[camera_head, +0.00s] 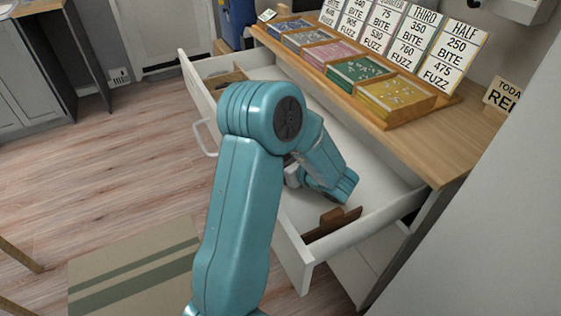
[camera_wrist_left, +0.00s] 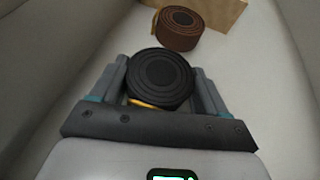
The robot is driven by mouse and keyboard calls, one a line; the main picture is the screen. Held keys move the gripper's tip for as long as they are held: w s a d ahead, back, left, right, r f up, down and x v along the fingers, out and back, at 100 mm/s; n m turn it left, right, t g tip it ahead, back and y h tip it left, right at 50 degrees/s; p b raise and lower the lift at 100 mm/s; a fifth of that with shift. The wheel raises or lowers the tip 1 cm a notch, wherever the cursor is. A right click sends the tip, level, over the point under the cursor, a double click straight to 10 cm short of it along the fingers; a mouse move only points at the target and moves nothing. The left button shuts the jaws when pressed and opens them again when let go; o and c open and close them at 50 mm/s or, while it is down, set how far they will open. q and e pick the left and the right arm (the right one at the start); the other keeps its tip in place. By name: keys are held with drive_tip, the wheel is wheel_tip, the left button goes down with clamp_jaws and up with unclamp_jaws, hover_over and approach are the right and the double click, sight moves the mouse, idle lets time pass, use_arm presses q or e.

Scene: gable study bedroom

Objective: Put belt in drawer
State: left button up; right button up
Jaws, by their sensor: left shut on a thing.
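The drawer (camera_head: 290,247) is pulled open under the wooden top, and its white interior shows. My left arm reaches down into it. In the left wrist view my left gripper (camera_wrist_left: 160,76) is shut on a rolled black belt (camera_wrist_left: 160,72), with a finger on each side of it. A small yellow part shows under the roll. The belt is inside the drawer, low near its floor; I cannot tell if it touches. In the head view my arm hides the belt and most of the gripper. My right gripper is in neither view.
A rolled brown belt (camera_wrist_left: 178,28) lies beyond the black one, beside a tan box (camera_wrist_left: 222,10). A brown item (camera_head: 332,222) stands at the drawer's near end. Several coloured stacks (camera_head: 395,98) and price signs (camera_head: 455,58) stand on the wooden top (camera_head: 440,150).

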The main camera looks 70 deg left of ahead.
use_arm(q)
drive_tip(key=shift+f, duration=0.1)
drive_tip(key=shift+f, duration=0.15)
drive_tip(key=o, duration=1.1)
drive_tip(key=shift+o, duration=0.2)
drive_tip(key=shift+r, duration=0.35)
drive_tip(key=v, duration=0.7)
drive_tip(key=shift+w+d+f+p, duration=0.1)
drive_tip(key=shift+w+d+p, duration=0.05)
drive_tip(key=shift+d+p, duration=0.15)
